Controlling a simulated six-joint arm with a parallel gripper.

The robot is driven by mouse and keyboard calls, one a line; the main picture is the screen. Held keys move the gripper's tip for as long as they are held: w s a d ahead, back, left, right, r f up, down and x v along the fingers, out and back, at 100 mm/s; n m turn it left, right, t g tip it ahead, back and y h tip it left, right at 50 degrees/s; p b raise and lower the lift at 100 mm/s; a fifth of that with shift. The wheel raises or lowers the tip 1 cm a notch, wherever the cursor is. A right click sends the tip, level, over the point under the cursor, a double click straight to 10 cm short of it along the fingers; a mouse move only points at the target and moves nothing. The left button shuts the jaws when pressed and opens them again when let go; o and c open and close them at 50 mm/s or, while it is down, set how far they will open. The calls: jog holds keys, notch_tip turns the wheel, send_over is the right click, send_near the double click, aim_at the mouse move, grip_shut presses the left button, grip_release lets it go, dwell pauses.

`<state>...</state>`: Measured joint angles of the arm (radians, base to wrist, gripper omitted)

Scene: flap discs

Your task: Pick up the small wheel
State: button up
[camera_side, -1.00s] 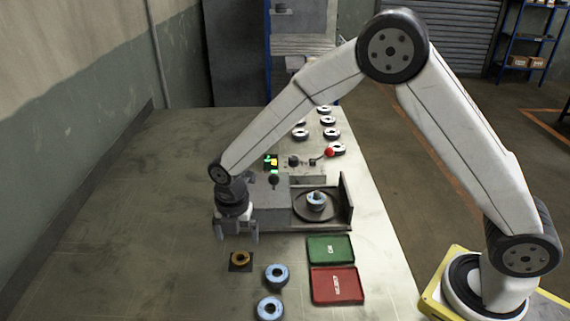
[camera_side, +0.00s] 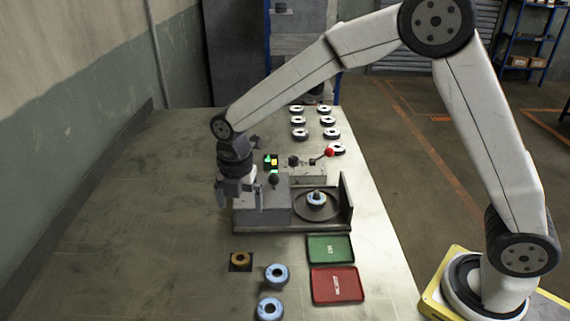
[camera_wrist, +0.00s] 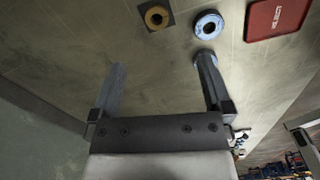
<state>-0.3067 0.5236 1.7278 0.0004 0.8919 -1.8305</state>
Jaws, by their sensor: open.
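A small brown wheel (camera_side: 240,263) lies on a dark square pad (camera_side: 232,269) at the front of the table. It also shows at the top of the wrist view (camera_wrist: 150,19). It is the smallest-looking loose wheel, though no label confirms which is meant. My gripper (camera_side: 236,202) is open and empty, above the table by the left end of the grey machine, behind the brown wheel in the side view. Its two fingers (camera_wrist: 163,64) are spread in the wrist view, well apart from the wheel. The right finger partly covers a blue disc (camera_wrist: 197,58).
Two blue discs (camera_side: 268,276) lie right of the pad. A green tray (camera_side: 345,257) and a red tray (camera_side: 347,298) lie further right. The grey machine (camera_side: 262,215) holds another disc on its round plate. The table's left side is clear.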

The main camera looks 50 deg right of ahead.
jog(key=d+m, duration=0.4)
jog(key=d, duration=0.8)
jog(key=m, duration=0.4)
send_over(316, 192)
notch_tip(316, 192, down, 4)
jog(key=shift+d+f, duration=0.1)
jog(key=shift+f, duration=0.45)
jog(key=shift+f, duration=1.25)
jog(key=shift+f, duration=0.1)
jog(key=shift+f, duration=2.5)
